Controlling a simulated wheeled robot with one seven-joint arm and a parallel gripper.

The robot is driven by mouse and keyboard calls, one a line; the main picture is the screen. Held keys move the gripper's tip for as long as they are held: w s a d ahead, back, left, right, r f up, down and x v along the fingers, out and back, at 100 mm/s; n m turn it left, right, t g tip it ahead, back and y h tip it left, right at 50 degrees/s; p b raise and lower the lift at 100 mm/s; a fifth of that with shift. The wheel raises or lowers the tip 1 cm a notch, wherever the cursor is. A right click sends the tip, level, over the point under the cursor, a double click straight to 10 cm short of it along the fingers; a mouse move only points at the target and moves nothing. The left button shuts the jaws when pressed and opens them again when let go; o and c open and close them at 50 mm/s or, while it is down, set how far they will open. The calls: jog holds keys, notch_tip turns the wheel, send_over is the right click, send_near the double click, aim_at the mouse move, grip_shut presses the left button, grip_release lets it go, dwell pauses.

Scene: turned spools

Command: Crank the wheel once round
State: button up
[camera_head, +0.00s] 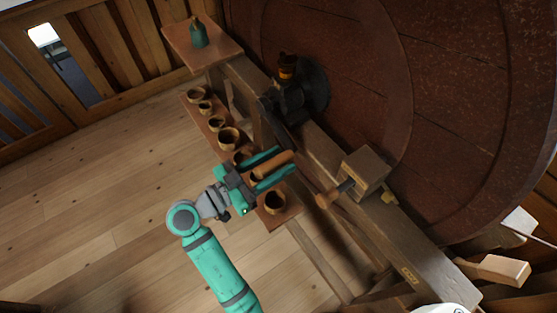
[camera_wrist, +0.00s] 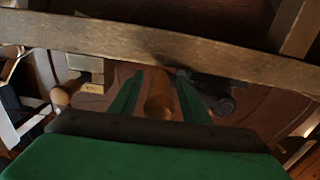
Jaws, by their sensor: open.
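A wooden cylindrical handle (camera_head: 272,166) lies between the two teal fingers of my gripper (camera_head: 284,160) in the head view. In the wrist view the handle (camera_wrist: 158,97) stands between the green fingers, with gaps on both sides. My gripper is open around it and does not pinch it. A dark metal hub with a crank arm (camera_head: 290,100) sits above and right of the gripper. The joint between handle and crank arm is hard to make out. A large red-brown wooden wheel (camera_head: 480,90) fills the right of the head view.
A wooden beam (camera_head: 325,155) runs in front of the wheel and carries a block with a peg (camera_head: 362,172). Several small bowls (camera_head: 229,138) stand on a narrow shelf beside my gripper. A teal bottle (camera_head: 198,35) stands on a board at the top. The floor at left is clear.

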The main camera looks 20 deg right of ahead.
jog(key=shift+d, duration=0.3)
grip_shut()
jog(key=shift+s+d+r, duration=0.1)
jog(key=shift+s+r, duration=0.1)
jog(key=shift+r, duration=0.95)
grip_release()
jog(key=shift+f, duration=0.15)
jog(key=v, duration=1.1)
